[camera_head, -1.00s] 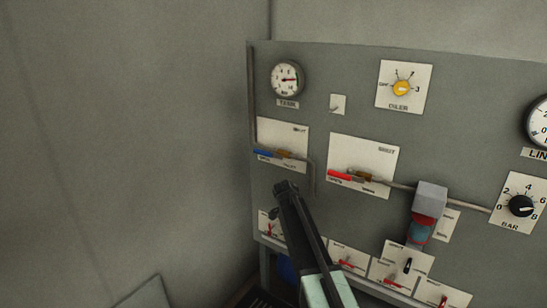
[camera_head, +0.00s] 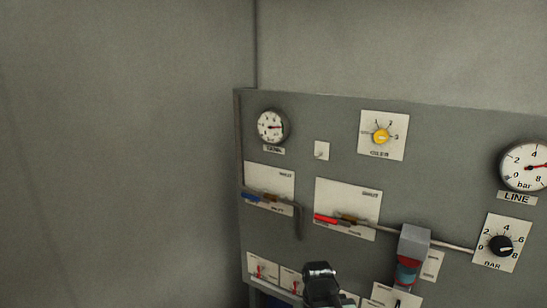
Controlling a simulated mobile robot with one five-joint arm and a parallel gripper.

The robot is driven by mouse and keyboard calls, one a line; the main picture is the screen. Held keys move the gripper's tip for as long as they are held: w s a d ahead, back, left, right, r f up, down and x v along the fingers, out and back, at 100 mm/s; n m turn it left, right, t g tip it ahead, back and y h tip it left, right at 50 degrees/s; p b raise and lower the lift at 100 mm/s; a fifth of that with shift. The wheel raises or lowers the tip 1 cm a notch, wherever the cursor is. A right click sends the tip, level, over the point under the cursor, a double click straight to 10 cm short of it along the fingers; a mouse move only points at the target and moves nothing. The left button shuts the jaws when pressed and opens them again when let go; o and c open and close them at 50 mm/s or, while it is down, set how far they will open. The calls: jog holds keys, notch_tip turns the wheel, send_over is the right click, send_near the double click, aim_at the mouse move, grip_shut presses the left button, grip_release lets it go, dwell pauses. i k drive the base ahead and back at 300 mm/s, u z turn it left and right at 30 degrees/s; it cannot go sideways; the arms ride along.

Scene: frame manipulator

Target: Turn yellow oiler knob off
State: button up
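The yellow oiler knob (camera_head: 381,136) sits on a white square plate (camera_head: 397,151) with numbers around it, at the upper middle of the grey panel. Its pointer direction is too small to read surely. My gripper (camera_head: 321,270) is at the bottom of the picture, well below and to the left of the knob and apart from it. Its dark end shows, but the fingers cannot be made out clearly.
The panel (camera_head: 330,120) also carries a tank gauge (camera_head: 271,126), a line gauge (camera_head: 525,165), a black bar knob (camera_head: 501,245), a blue lever (camera_head: 250,197) and a red lever (camera_head: 326,219). A grey block on a pipe (camera_head: 414,241) juts out at lower right. Bare wall lies left.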

aim_at(381, 135)
jog(key=u, duration=0.4)
jog(key=k, duration=1.35)
jog(key=u, duration=0.55)
jog(key=i, duration=1.1)
jog(key=u, duration=0.7)
